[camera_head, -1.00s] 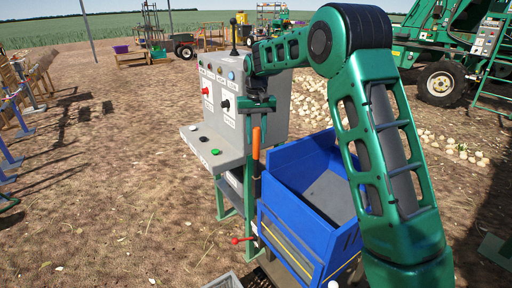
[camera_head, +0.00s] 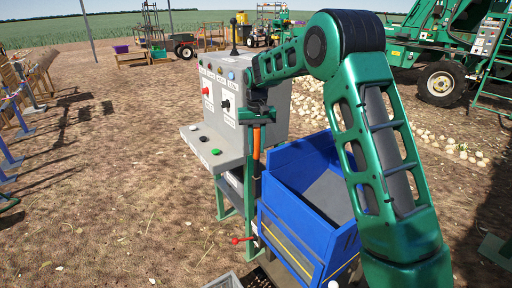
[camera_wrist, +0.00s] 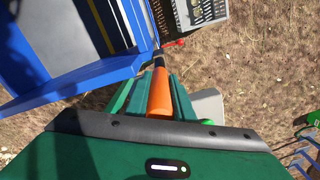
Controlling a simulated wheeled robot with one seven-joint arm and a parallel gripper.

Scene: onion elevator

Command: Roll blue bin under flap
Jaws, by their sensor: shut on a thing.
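The blue bin (camera_head: 294,237) stands in front of and to the right of the grey control panel. It is open at the top with a grey inside, and my arm hides part of its right side. It also shows in the wrist view (camera_wrist: 66,99) at upper left. My gripper (camera_head: 256,118) is by the panel's right side, above the bin's near left edge. It is shut on an upright orange handle (camera_head: 256,143), which also fills the middle of the wrist view (camera_wrist: 160,92). The handle's dark lower end reaches down beside the bin. I cannot make out a flap.
The grey control panel (camera_head: 217,92) with buttons and knobs stands left of my gripper on green legs. A red-knobbed lever (camera_head: 236,240) sticks out low beside the bin. A grey crate (camera_head: 224,281) is at the bottom edge. Bare ground lies to the left.

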